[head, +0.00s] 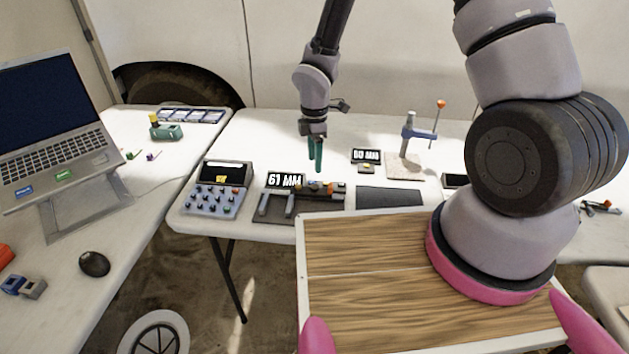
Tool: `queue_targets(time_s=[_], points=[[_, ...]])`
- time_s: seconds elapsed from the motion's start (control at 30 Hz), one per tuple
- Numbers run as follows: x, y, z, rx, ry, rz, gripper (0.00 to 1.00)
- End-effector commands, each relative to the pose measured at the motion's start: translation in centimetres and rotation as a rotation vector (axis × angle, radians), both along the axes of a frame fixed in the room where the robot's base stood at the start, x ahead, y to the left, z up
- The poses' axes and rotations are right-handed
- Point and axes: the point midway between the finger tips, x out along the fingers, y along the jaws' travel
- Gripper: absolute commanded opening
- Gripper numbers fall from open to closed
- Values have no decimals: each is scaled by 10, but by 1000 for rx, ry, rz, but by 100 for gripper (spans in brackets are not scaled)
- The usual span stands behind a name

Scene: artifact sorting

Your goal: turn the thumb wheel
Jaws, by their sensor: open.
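My gripper (315,154) hangs over the middle table with its green fingers pointing down, apart and empty. Below it sits a dark measuring fixture (299,205) with grey uprights and a display (285,180) reading 61 MM. Small orange and yellow parts (322,187) sit on the fixture's right side, just under my fingertips. The thumb wheel cannot be told apart for sure at this size; it may be among these small parts. The fingers look above the fixture, not touching it.
A control box (217,197) with several knobs stands left of the fixture. A second display (365,155) reads 60 MM or similar. A blue stand (418,135) with an orange knob stands at the back right. A dark mat (388,196) lies bare to the fixture's right.

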Motion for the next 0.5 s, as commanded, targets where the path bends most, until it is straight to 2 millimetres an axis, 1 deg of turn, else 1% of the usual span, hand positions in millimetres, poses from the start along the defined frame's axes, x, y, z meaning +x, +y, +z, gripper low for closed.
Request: queue_targets(time_s=[0.03,0.1,0.3,0.4,0.5], points=[[-2,0,-11,-2,4,2,62],[-1,1,-25,-2,4,2,62],[-1,0,-61,-2,3,-2,62],[0,0,-74,-1,2,-3,62],[0,0,-81,0,1,-3,62]])
